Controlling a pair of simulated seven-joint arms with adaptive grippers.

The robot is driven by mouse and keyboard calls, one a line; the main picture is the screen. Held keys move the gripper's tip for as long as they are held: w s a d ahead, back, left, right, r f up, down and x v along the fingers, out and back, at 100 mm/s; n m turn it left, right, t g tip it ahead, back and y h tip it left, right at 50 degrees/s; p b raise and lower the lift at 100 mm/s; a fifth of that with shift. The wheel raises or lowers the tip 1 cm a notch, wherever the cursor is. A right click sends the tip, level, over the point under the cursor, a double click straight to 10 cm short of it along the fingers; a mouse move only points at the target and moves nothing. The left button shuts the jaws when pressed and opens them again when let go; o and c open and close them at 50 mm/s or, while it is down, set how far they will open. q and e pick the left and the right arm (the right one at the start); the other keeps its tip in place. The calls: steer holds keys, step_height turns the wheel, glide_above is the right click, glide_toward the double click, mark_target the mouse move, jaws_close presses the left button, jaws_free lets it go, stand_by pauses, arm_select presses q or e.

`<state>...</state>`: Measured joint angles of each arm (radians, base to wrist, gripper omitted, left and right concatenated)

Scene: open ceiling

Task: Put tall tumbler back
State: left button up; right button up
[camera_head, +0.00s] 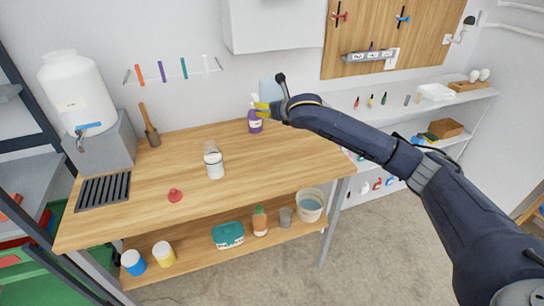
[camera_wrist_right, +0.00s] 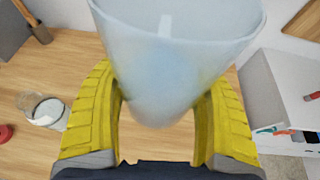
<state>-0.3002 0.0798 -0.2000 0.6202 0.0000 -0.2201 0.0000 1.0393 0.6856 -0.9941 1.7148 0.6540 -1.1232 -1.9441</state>
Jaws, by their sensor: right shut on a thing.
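The tall tumbler (camera_head: 269,89) is pale blue and translucent. My right gripper (camera_head: 263,107), with yellow fingers, is shut on it and holds it over the back right part of the wooden workbench (camera_head: 300,150). In the right wrist view the tumbler (camera_wrist_right: 175,60) fills the upper middle, its wide open rim nearest the camera, with a yellow finger on each side. It appears apart from the bench. My left gripper is not in view.
A purple spray bottle (camera_head: 255,123) stands behind the right gripper. A clear jar with white contents (camera_head: 214,162) and a red knob-like item (camera_head: 175,195) are on the bench. A white dispenser (camera_head: 75,92) stands at left; a white shelf (camera_head: 425,105) is at right.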

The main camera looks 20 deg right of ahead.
mark_target(272, 158)
step_height(272, 158, down, 20)
steer(key=shift+r, duration=0.25)
stand_by(0.6)
steer(key=shift+f, duration=0.15)
steer(key=o, duration=1.6)
steer(key=shift+s, duration=0.1)
steer(key=v, duration=1.2)
